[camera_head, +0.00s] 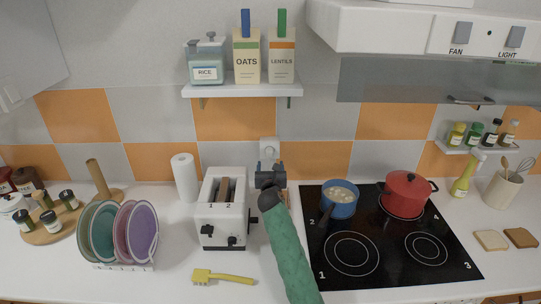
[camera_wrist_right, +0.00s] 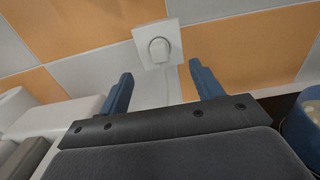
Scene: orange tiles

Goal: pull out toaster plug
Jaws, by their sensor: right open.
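The white toaster (camera_head: 209,213) stands on the counter with brown bread in its slots. The white wall outlet (camera_head: 264,143) is on the tiled wall behind it, to its right. In the right wrist view, a white plug (camera_wrist_right: 159,49) sits in the outlet plate (camera_wrist_right: 143,55), with a thin pale cord hanging below. My right gripper (camera_head: 269,167) is just below and in front of the outlet. In the right wrist view, its two blue fingers (camera_wrist_right: 161,82) are apart with nothing between them, short of the plug. My left gripper is not in view.
A paper towel roll (camera_head: 185,178) stands left of the toaster. A blue pot (camera_head: 340,203) and red pot (camera_head: 405,196) sit on the black cooktop (camera_head: 389,262) to the right. A shelf (camera_head: 243,90) with containers hangs above the outlet. A yellow brush (camera_head: 224,277) lies in front.

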